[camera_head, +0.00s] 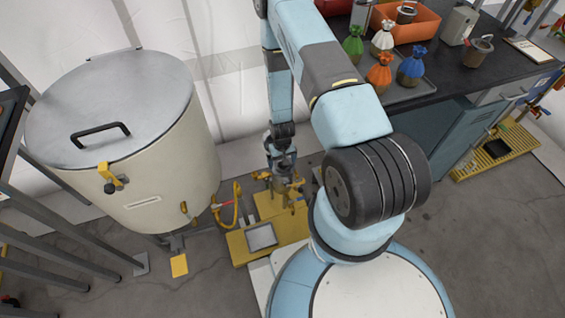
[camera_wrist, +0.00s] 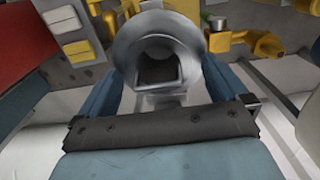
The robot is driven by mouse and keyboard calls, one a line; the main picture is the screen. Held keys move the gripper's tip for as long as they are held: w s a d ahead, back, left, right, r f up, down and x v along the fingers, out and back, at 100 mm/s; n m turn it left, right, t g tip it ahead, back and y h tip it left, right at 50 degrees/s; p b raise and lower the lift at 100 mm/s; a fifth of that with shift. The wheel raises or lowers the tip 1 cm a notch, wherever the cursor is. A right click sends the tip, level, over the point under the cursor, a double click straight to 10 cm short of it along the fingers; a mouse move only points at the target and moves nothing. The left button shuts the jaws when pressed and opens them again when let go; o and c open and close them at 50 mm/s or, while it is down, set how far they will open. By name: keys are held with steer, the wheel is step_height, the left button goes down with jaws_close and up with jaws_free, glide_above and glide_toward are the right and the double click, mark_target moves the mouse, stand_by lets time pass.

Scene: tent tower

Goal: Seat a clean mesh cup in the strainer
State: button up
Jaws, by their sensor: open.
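My gripper (camera_head: 281,150) hangs low over the yellow strainer stand (camera_head: 276,207), beside the large cream tank. A small metal body (camera_head: 283,184), likely the strainer, shows just below the gripper, partly hidden by it. In the wrist view, my gripper (camera_wrist: 165,88) is open, its blue fingers either side of a grey round metal body (camera_wrist: 143,42) with a wide rim and a dark hollow. I cannot tell whether the fingers touch it, or whether a mesh cup is seated inside. A cup-like item (camera_head: 406,15) sits in the orange bin; another (camera_head: 481,50) stands on the bench.
The cream tank (camera_head: 140,170) with a black-handled lid stands left. Open floor (camera_head: 480,230) lies at right.

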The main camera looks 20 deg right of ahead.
step_height(320, 180, up, 13)
steer(key=shift+s, duration=0.35)
stand_by(1.4)
